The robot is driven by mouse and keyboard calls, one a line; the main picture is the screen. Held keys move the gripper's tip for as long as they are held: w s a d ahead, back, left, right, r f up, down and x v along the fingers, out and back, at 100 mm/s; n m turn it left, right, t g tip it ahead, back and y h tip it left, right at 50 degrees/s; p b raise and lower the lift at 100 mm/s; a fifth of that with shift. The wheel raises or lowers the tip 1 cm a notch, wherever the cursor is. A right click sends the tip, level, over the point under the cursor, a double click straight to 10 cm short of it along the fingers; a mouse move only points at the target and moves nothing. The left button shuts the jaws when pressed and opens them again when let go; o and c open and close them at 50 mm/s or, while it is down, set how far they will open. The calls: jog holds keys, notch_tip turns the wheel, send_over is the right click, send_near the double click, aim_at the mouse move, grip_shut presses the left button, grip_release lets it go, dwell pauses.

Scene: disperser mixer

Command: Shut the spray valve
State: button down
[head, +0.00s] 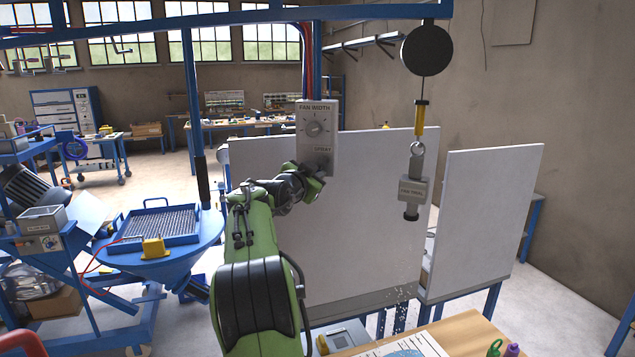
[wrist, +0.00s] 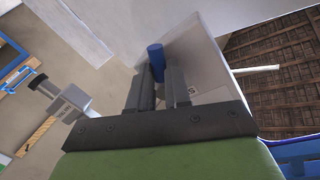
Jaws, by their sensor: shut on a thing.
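A grey control box (head: 316,118) hangs from a blue post, with a FAN WIDTH dial (head: 314,129) above a SPRAY label. My gripper (head: 314,181) is at the box's lower end, below that label, and hides the spray valve in the head view. In the wrist view the pale box (wrist: 206,75) lies just beyond the fingers. There my gripper (wrist: 161,82) is shut on a blue cylindrical handle (wrist: 155,58), which I take for the spray valve's. Its turn position cannot be told.
A grey labelled spray unit (head: 413,190) hangs by a cable at the right, also in the wrist view (wrist: 72,103). White panels (head: 350,230) stand behind; pale specks show near their lower edge. A wooden table (head: 470,330) is in front, and a blue tray stand (head: 163,225) is left.

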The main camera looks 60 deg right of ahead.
jog(key=r+m+t, duration=0.1)
jog(key=m, duration=0.2)
jog(key=r+m+y+b, duration=0.1)
jog(key=m, duration=0.3)
jog(key=w+r+m+t, duration=0.1)
jog(key=m, duration=0.2)
jog(key=shift+a+t+y, duration=0.1)
jog(key=shift+t+y, duration=0.2)
jog(key=shift+y, duration=0.1)
jog(key=shift+m+b, duration=0.3)
jog(key=c, duration=1.1)
grip_release()
jog(key=shift+s, duration=0.15)
jog(key=shift+a, duration=0.2)
jog(key=b+v, duration=0.5)
jog(key=v, duration=1)
jog(key=shift+s+a, duration=0.1)
